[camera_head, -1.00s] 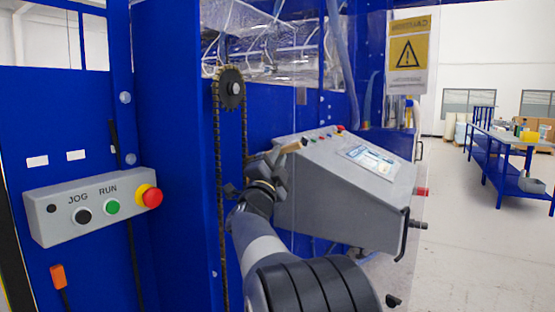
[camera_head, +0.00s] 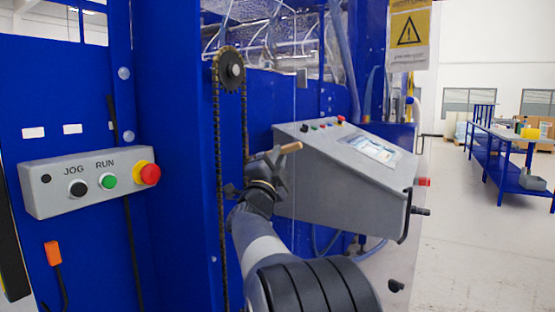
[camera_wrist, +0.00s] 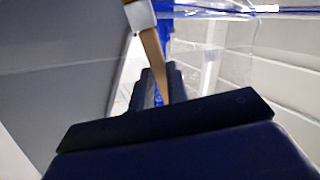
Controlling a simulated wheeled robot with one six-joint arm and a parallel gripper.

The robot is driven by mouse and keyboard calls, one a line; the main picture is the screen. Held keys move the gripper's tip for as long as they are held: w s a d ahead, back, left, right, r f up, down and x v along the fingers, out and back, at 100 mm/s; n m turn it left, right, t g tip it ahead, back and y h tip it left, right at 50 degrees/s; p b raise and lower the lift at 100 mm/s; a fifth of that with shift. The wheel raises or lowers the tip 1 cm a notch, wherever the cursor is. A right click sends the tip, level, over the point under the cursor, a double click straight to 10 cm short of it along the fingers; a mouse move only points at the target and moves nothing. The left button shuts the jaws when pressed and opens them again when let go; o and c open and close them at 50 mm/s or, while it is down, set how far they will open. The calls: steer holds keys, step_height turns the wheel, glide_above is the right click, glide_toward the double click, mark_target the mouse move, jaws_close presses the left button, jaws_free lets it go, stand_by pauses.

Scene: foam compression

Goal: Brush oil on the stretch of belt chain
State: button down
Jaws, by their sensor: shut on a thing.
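My gripper (camera_head: 272,168) is shut on a brush with a wooden handle (camera_head: 289,148), which sticks out to the right and slightly up. In the wrist view the handle (camera_wrist: 152,60) rises from between the dark fingers (camera_wrist: 160,98) to a pale collar (camera_wrist: 140,15); the bristles are not visible. The belt chain (camera_head: 218,170) hangs in two dark strands from a toothed sprocket (camera_head: 231,70) on the blue frame. My gripper is just right of the right strand and appears in front of its lower part. I cannot tell whether the brush touches anything.
A grey sloped control console (camera_head: 345,180) stands right behind my gripper. A JOG/RUN button box (camera_head: 90,182) with a red stop button (camera_head: 150,174) is on the blue panel at left. A blue workbench (camera_head: 500,155) stands far right, with open floor before it.

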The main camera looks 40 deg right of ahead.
steer(key=shift+f+b, duration=3.65)
steer(key=shift+f, duration=0.2)
step_height(320, 180, up, 15)
steer(key=p, duration=1.2)
steer(key=shift+r, duration=0.2)
steer(key=shift+s+d+b, duration=0.4)
steer(key=shift+s+b, duration=0.1)
steer(key=shift+s, duration=0.4)
steer(key=shift+s+d+b, duration=0.35)
steer(key=shift+s+b, duration=0.15)
steer(key=shift+s, duration=0.4)
steer(key=shift+s+d+b, duration=0.4)
steer(key=shift+s+b, duration=0.1)
steer(key=shift+s, duration=0.4)
steer(key=shift+s, duration=0.1)
steer(key=s, duration=0.1)
steer(key=s+d+b, duration=0.1)
steer(key=shift+s+b, duration=0.3)
